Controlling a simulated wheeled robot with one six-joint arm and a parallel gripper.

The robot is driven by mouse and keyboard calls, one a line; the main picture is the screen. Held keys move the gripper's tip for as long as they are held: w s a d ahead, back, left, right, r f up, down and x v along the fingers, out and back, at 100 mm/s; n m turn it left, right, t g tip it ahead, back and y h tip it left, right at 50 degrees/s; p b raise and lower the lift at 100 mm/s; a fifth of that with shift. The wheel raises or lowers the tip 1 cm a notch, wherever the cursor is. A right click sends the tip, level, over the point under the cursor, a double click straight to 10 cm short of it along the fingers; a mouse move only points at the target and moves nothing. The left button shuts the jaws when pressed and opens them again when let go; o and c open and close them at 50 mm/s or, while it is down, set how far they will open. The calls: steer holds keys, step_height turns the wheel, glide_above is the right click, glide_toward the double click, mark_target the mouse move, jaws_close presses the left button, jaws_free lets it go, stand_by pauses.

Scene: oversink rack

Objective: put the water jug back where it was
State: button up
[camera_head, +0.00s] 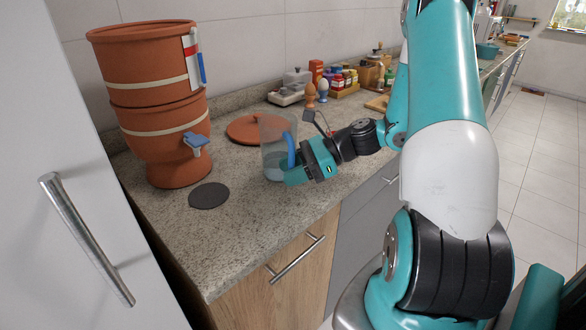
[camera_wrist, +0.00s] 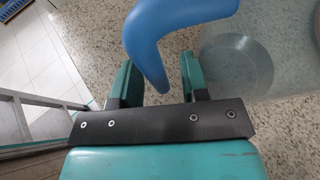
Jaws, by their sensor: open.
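The water jug (camera_head: 272,135) is a clear cylinder with a blue handle (camera_head: 290,150). It looks upright on the granite counter, in front of a terracotta lid. My gripper (camera_head: 290,172) is at the jug's right side, by the handle. In the wrist view the blue handle (camera_wrist: 165,40) reaches down between the two teal fingers of my gripper (camera_wrist: 160,78), which stand apart on either side of it. The clear jug body (camera_wrist: 237,65) shows to the right there. A dark round mat (camera_head: 209,196) lies bare on the counter, left of the jug.
A two-tier terracotta water filter (camera_head: 160,140) with a blue tap (camera_head: 196,143) stands at the left. The terracotta lid (camera_head: 246,129) lies behind the jug. Jars (camera_head: 345,79) and egg cups stand farther back. The counter front (camera_head: 235,245) is clear.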

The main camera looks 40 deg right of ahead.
steer(key=shift+r, duration=0.15)
steer(key=v, duration=1.2)
steer(key=shift+p, duration=0.3)
